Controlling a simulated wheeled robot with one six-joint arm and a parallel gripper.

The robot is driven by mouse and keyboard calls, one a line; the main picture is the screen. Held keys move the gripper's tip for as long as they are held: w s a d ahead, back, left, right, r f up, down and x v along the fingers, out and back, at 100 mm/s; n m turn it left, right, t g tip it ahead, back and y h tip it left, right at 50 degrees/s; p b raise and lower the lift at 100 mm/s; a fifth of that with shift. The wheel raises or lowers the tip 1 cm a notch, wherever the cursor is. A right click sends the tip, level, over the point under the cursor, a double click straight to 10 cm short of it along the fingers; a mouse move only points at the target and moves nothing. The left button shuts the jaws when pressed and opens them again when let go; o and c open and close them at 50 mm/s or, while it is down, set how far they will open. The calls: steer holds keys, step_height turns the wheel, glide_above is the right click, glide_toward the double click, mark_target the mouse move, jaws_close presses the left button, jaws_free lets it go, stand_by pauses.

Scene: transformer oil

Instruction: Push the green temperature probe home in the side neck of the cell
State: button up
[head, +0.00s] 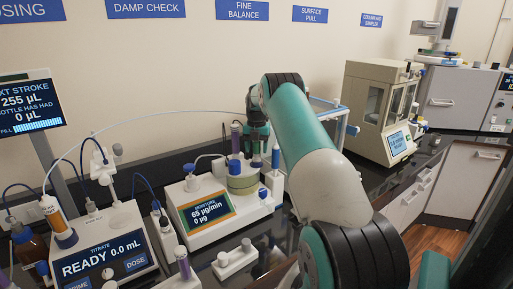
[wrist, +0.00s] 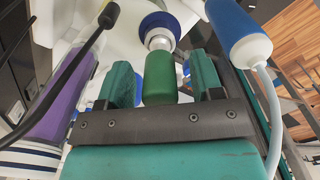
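The green temperature probe (wrist: 160,78) shows in the wrist view as a short green cylinder between my gripper's teal fingers. Its far end meets a silver collar and a blue ring; how deep it sits in the neck I cannot tell. My gripper (wrist: 164,82) straddles the probe, with a narrow gap showing at the fingers, so it looks open. In the head view my gripper (head: 257,137) is pointing down just behind and above the cell (head: 242,182), an olive vessel with a blue top on the white moisture instrument (head: 208,210). The probe is not clear in the head view.
In the wrist view a purple cylinder (wrist: 66,105) and a black cable (wrist: 75,75) lie close on the left, and a blue-and-white cylinder with a tube (wrist: 238,32) on the right. A titrator (head: 105,245) stands left of the instrument; a beige balance (head: 380,110) stands right.

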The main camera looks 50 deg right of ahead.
step_height(320, 180, up, 17)
steer(key=b, duration=0.1)
steer(key=shift+r, duration=0.2)
stand_by(0.3)
stand_by(0.5)
